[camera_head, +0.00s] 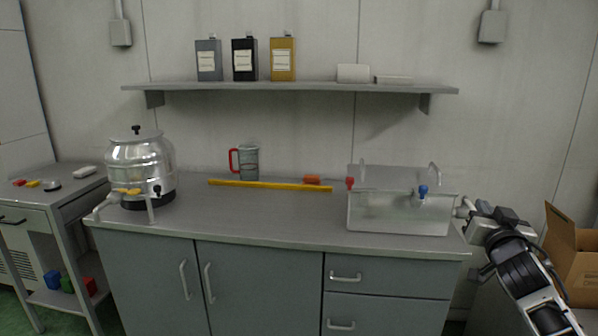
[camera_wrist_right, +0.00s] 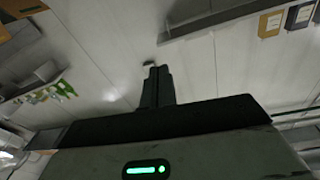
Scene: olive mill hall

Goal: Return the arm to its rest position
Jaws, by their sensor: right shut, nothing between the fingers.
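My right arm comes in from the lower right in the head view, and its gripper (camera_head: 464,208) is beside the right end of the metal box, close to its wall. I cannot tell whether it touches the box. In the right wrist view the two fingers (camera_wrist_right: 155,85) are together with nothing between them, in front of the pale wall. My left gripper is not in view.
The counter (camera_head: 270,219) bears a steel urn (camera_head: 140,165), a jug with a red handle (camera_head: 248,162) and a long yellow bar (camera_head: 270,185). A shelf (camera_head: 300,88) with several containers is above. A cardboard box (camera_head: 575,262) stands at the right. The counter's middle front is clear.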

